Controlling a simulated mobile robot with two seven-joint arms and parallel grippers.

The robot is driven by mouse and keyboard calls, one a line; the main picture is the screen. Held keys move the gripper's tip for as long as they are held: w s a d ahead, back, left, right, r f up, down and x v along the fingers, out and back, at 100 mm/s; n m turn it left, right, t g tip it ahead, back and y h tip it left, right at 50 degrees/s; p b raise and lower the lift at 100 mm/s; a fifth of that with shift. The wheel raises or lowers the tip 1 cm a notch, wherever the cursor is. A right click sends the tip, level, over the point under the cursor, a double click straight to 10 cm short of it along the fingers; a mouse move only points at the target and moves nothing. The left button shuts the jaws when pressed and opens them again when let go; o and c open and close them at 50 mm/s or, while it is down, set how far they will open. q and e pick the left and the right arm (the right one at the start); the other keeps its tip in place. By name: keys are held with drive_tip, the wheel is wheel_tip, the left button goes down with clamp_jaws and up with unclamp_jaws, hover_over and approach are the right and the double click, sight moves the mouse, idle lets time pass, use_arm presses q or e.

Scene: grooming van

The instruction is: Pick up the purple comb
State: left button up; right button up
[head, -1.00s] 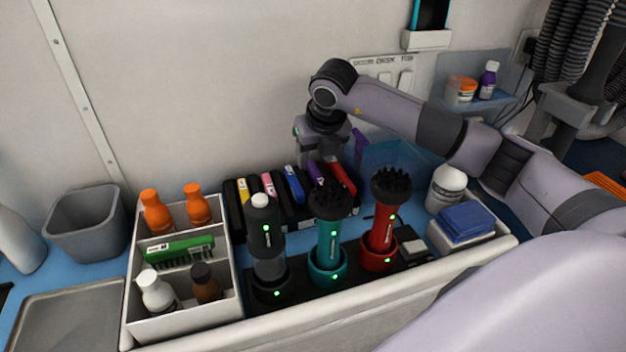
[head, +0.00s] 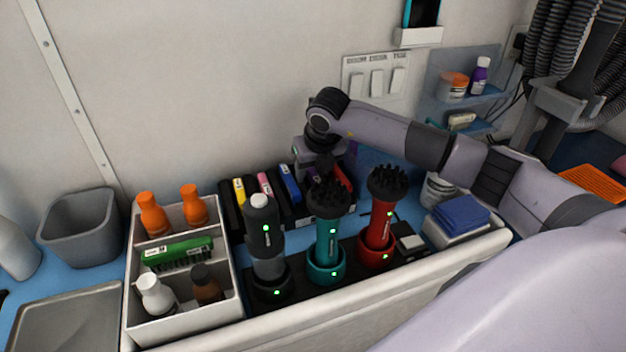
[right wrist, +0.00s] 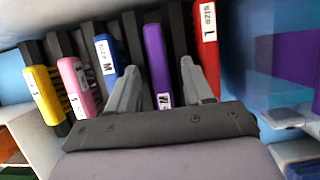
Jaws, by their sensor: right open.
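The purple comb (right wrist: 157,60) stands in a slot of the black rack, between the blue comb (right wrist: 108,57) and the red comb (right wrist: 207,45). My right gripper (right wrist: 160,72) is open, with one finger on each side of the purple comb in the right wrist view. I cannot tell whether the fingers touch it. In the head view my right gripper (head: 322,172) is low over the rack, and it and the teal tool hide most of the purple comb. My left gripper is not in view.
A pink comb (right wrist: 77,85) and a yellow comb (right wrist: 46,95) fill slots to the left. Dark, teal (head: 328,235) and red (head: 381,220) upright tools stand in front of the rack. A white caddy (head: 232,285) with bottles stands at left.

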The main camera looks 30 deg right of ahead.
drive_tip(key=shift+f, duration=0.15)
clamp_jaws()
idle(0.5)
